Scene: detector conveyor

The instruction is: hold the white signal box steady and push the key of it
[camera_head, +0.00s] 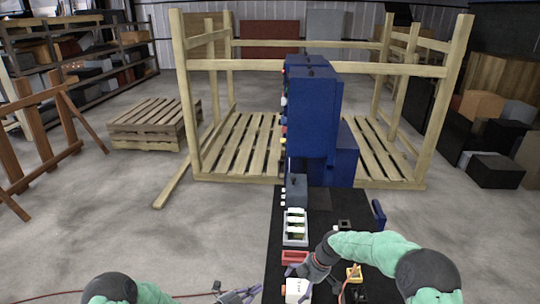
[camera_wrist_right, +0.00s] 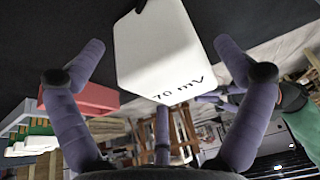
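The white signal box (camera_head: 296,290) stands at the near left edge of the black table. In the right wrist view the white signal box (camera_wrist_right: 158,48) shows large, with dark lettering that reads like "70 mV". My right gripper (camera_wrist_right: 160,45) is open, with its purple fingers on either side of the box and gaps on both sides. In the head view my right gripper (camera_head: 309,272) is just above and right of the box. My left gripper (camera_head: 244,295) is low in the picture, left of the box and apart from it, and its fingers look spread. The key cannot be made out.
A red bin (camera_head: 294,258) and a grey tray of white and green items (camera_head: 295,228) lie behind the box. The blue machine (camera_head: 313,112) stands at the table's far end.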

